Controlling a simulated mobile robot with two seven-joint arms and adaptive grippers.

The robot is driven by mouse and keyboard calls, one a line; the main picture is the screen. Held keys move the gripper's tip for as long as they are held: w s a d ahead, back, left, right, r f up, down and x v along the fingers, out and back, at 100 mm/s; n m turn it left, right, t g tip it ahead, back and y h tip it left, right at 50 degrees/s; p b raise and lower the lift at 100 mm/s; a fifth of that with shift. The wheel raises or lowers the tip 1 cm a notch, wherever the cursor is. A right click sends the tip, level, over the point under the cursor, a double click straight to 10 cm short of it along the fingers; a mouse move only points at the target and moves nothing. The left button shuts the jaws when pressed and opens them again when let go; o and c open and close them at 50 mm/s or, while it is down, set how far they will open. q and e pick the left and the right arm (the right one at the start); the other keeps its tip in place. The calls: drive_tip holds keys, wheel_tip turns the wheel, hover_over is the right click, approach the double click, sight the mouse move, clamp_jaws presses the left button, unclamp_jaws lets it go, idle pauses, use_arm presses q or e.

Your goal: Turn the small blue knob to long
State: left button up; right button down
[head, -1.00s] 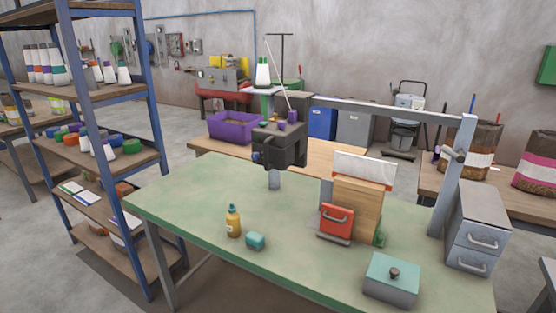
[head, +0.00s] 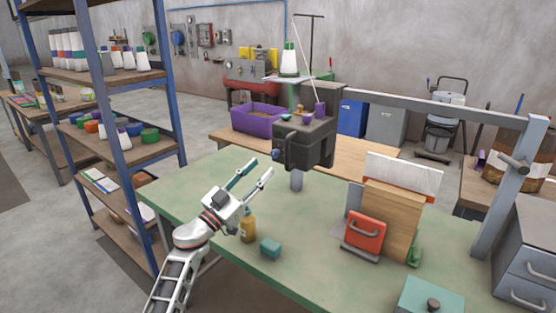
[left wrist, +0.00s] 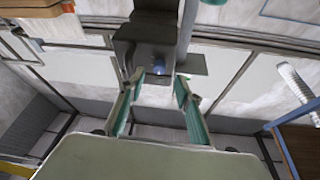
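The dark sewing head (head: 305,143) hangs above the green table. A small blue knob (head: 277,155) sits on its left side. My left gripper (head: 262,168) is open and empty, with its teal-lined fingers pointing up towards the knob, a little apart from it. In the left wrist view a blue knob-like spot (left wrist: 158,69) shows on the dark machine, just beyond and between the parted fingertips (left wrist: 160,79). Any markings around the knob are too small to read. My right gripper is not in view.
A yellow bottle (head: 248,227) stands under my left gripper, with a teal block (head: 270,248) beside it. A wooden block with a red handled part (head: 364,231) stands further right. A blue-posted shelf (head: 108,120) is at the left. The green table (head: 312,225) is clear between them.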

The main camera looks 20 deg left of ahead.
sight(273, 156)
use_arm(q)
drive_tip(key=shift+x, duration=2.8)
clamp_jaws()
